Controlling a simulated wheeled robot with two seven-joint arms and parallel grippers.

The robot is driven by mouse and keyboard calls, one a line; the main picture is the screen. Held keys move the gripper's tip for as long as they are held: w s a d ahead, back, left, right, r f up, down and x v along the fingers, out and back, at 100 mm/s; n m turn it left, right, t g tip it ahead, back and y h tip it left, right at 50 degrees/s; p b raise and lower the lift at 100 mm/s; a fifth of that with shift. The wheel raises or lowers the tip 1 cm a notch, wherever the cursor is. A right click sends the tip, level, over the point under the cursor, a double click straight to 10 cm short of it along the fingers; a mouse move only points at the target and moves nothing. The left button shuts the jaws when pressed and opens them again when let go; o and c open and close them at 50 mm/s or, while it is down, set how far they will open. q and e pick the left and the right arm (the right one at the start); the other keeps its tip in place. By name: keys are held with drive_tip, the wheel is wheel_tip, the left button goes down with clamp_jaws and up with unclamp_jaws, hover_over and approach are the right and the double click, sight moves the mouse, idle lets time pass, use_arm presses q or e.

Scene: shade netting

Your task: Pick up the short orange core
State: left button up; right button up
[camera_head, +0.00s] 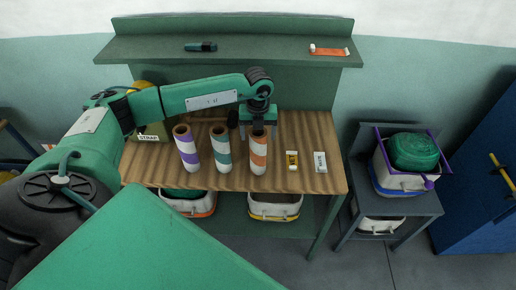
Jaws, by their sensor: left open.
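The orange-and-white core (259,153) stands upright on the wooden bench top (310,181), the rightmost of three striped tubes. My left gripper (258,131) points down right over it. Its jaws are open, one finger to each side of the core's top end. I cannot tell whether either finger touches the core. The gripper hides part of the core's upper rim. My right gripper is not in view.
A purple-striped core (186,150) and a teal-striped core (221,150) stand to the left. A shelf (260,52) runs behind, above the bench.

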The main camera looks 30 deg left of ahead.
use_arm(q)
drive_tip(key=shift+f, duration=1)
drive_tip(key=c, duration=1.5)
drive_tip(key=shift+r, duration=0.2)
